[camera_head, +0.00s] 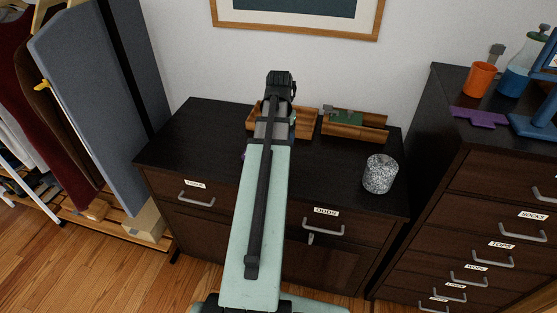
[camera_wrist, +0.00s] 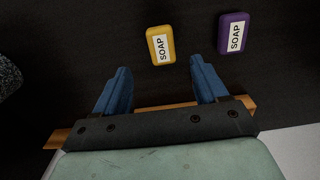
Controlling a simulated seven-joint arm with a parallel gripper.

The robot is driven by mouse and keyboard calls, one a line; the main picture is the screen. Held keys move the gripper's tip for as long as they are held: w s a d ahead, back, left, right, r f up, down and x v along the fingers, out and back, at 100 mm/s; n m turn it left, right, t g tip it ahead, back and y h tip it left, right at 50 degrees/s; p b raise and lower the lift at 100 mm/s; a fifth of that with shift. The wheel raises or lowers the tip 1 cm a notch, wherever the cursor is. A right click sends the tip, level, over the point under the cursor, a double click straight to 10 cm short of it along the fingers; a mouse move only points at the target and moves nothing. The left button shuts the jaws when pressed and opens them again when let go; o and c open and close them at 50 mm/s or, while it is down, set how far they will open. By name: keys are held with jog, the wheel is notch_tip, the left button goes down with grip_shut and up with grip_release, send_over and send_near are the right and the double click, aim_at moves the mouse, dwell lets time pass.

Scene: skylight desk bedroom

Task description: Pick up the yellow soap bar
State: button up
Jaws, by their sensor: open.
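The yellow soap bar (camera_wrist: 154,36) lies on the dark desktop in the wrist view, with a white SOAP label facing up. My gripper (camera_wrist: 160,64) is open, its two blue fingers spread apart and empty. In this view the bar sits just beyond the fingertips, roughly centred between them and apart from both. A purple soap bar (camera_wrist: 225,32) lies to the right of the yellow one. In the head view my arm hides the yellow bar, and only a sliver of purple (camera_head: 242,154) shows beside the arm.
A speckled grey cup (camera_head: 380,174) stands at the desktop's right; its edge shows in the wrist view (camera_wrist: 7,76). Two wooden trays (camera_head: 308,132) (camera_head: 354,138) sit at the back, the right one holding a green item (camera_head: 345,116). The desktop's left (camera_head: 185,130) is clear.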

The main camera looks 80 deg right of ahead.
jog(key=shift+w+f, duration=0.15)
jog(key=shift+f, duration=3.65)
jog(key=c, duration=1.2)
jog(key=shift+o, duration=0.2)
jog(key=shift+r, duration=0.1)
